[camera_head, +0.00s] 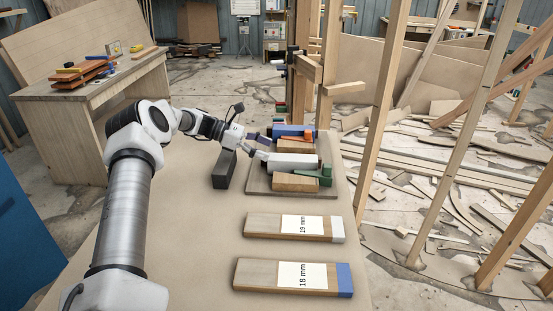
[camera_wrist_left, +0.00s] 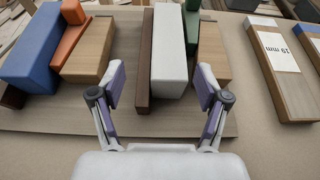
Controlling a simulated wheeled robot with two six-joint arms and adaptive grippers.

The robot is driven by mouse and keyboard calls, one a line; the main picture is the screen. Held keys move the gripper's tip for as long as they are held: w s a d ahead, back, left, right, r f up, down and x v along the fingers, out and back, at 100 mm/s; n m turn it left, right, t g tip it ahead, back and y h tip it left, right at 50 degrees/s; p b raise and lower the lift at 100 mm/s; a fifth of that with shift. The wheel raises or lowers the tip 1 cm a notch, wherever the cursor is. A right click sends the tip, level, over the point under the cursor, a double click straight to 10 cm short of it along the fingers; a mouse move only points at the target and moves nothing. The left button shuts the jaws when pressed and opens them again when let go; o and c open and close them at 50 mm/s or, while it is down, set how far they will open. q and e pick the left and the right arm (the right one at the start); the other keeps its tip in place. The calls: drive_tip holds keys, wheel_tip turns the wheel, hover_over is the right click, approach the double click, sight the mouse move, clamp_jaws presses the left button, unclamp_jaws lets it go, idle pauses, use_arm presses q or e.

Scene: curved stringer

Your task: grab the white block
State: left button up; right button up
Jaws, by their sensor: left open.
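The white block (camera_head: 293,161) lies on a thin board (camera_head: 258,181) on the table, among other blocks. In the left wrist view the white block (camera_wrist_left: 169,50) runs away from me, with a dark brown strip (camera_wrist_left: 144,75) along its left side. My left gripper (camera_head: 260,147) is at the near end of the block. In the left wrist view the left gripper (camera_wrist_left: 162,86) is open, its fingers apart on either side of the white block and brown strip. The fingers do not appear closed on anything. My right gripper is not in view.
A blue block (camera_wrist_left: 32,50), an orange block (camera_wrist_left: 72,30) and a wooden block (camera_wrist_left: 90,50) lie left. A green block (camera_wrist_left: 191,28) and another wooden block (camera_wrist_left: 213,55) lie close right. A dark grey block (camera_head: 223,169) and labelled boards (camera_head: 262,225) (camera_head: 256,273) are on the table.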

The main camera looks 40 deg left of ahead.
sight(287, 156)
use_arm(q)
drive_tip(key=d, duration=0.1)
drive_tip(key=w+d, duration=0.1)
drive_tip(key=d, duration=0.1)
drive_tip(key=w+d+p, duration=0.1)
drive_tip(key=d, duration=0.1)
drive_tip(key=shift+d, duration=0.2)
drive_tip(key=shift+w+d+f, duration=0.15)
drive_tip(key=shift+w+f, duration=0.75)
drive_tip(key=shift+f, duration=0.2)
drive_tip(key=shift+s+d+r, duration=0.1)
drive_tip(key=shift+d+r, duration=0.1)
drive_tip(key=shift+r, duration=0.1)
drive_tip(key=shift+c, duration=1.3)
drive_tip(key=shift+d, duration=0.15)
drive_tip(key=c, duration=1.1)
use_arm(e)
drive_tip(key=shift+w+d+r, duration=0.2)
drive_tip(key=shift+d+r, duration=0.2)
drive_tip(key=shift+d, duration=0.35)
use_arm(q)
drive_tip(key=shift+c, duration=0.2)
